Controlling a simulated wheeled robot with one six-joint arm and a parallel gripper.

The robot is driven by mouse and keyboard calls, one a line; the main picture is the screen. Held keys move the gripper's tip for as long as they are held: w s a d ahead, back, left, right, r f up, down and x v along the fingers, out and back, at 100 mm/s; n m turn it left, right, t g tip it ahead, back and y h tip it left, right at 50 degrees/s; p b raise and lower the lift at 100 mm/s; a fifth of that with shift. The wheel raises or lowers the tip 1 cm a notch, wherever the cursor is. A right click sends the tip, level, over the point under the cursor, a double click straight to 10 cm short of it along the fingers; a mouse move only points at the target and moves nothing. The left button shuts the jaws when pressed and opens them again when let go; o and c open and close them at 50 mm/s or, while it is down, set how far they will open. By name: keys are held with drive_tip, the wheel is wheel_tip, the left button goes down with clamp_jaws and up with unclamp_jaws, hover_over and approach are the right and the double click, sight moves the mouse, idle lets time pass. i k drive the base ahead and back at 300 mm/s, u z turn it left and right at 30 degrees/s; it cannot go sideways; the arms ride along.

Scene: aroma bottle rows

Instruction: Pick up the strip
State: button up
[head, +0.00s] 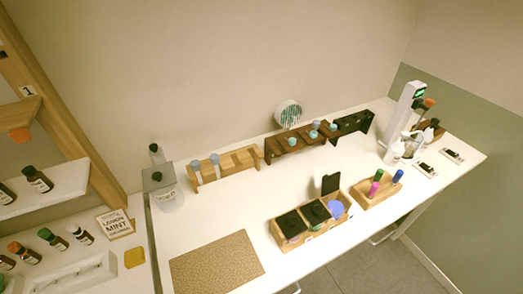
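I cannot make out a clear strip in the head view. Small light pieces at the front of the wooden box (309,238) are too small to identify. That box stands at the front middle of the white table (215,221) and has black square covers (292,223), a raised black lid (330,184) and a blue disc (335,208). My gripper does not show in this view, so its state and distance to anything are hidden.
A wooden block (366,200) holds green, pink and blue pieces. Wooden racks (240,159) with small cups line the back. A cork mat (216,264) lies front left. White bottles (394,151) and a device with a green screen (405,107) stand right. Shelves with bottles are left.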

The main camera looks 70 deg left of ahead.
sight(215, 158)
drive_tip(key=i, duration=0.4)
drive_tip(key=u, duration=3.75)
drive_tip(key=i, duration=0.5)
drive_tip(key=z, duration=0.05)
